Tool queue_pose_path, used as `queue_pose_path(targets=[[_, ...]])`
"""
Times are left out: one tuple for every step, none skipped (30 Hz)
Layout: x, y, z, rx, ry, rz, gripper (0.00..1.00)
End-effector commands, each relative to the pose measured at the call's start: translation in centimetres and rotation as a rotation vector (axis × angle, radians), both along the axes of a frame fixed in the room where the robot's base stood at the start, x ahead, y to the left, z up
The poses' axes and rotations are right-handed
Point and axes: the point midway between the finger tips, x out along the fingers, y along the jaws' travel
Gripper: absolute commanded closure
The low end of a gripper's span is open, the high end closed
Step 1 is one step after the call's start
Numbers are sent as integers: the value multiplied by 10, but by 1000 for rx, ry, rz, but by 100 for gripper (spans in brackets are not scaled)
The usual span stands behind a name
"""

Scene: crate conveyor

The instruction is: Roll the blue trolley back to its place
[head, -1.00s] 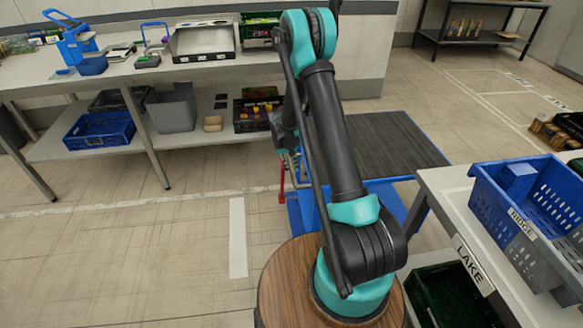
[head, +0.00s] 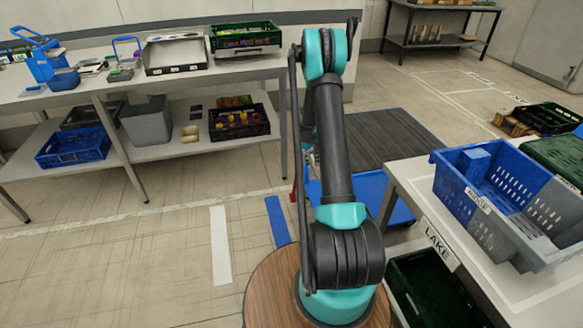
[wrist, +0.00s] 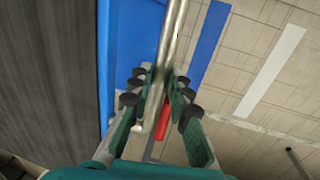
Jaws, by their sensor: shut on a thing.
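The blue trolley (head: 372,192) stands on the floor beyond my base, partly hidden by my arm and the right table. Its blue surface also shows in the wrist view (wrist: 138,40). A bare metal bar, apparently its handle (wrist: 170,48), runs down between my fingers. My gripper (wrist: 158,100) is shut on this handle. In the head view my gripper is mostly hidden behind my arm. A red part (wrist: 163,122) shows beside the bar. A dark ribbed surface (head: 395,135) adjoins the blue; I cannot tell whether it belongs to the trolley.
The right table (head: 405,180) stands close to the trolley and bears a blue and grey crate (head: 455,190). A long workbench (head: 190,78) with crates is at the left. A blue strip (head: 278,220) and a white strip (head: 220,245) mark the floor. The left floor is clear.

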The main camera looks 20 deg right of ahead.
Motion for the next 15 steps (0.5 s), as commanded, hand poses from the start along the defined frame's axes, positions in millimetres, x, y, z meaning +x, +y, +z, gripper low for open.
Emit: queue_pose_path(targets=[[-1, -22, 0, -1, -1, -8, 100], [-1, -33, 0, -1, 0, -7, 100], [-1, -47, 0, -1, 0, -7, 100], [-1, -58, 0, -1, 0, -7, 100], [-1, -68, 0, -1, 0, -7, 100], [-1, -82, 0, -1, 0, -7, 100], [-1, -92, 0, -1, 0, -6, 100], [-1, -102, 0, -1, 0, -6, 100], [-1, -114, 0, -1, 0, -5, 100], [-1, -123, 0, 0, 0, -5, 100], [-1, -132, 0, 0, -1, -6, 100], [-1, -143, 0, 0, -1, -4, 100], [-1, -151, 0, 0, -1, -5, 100], [-1, -158, 0, 0, -1, -4, 100], [-1, -167, 0, 0, -1, -3, 100]])
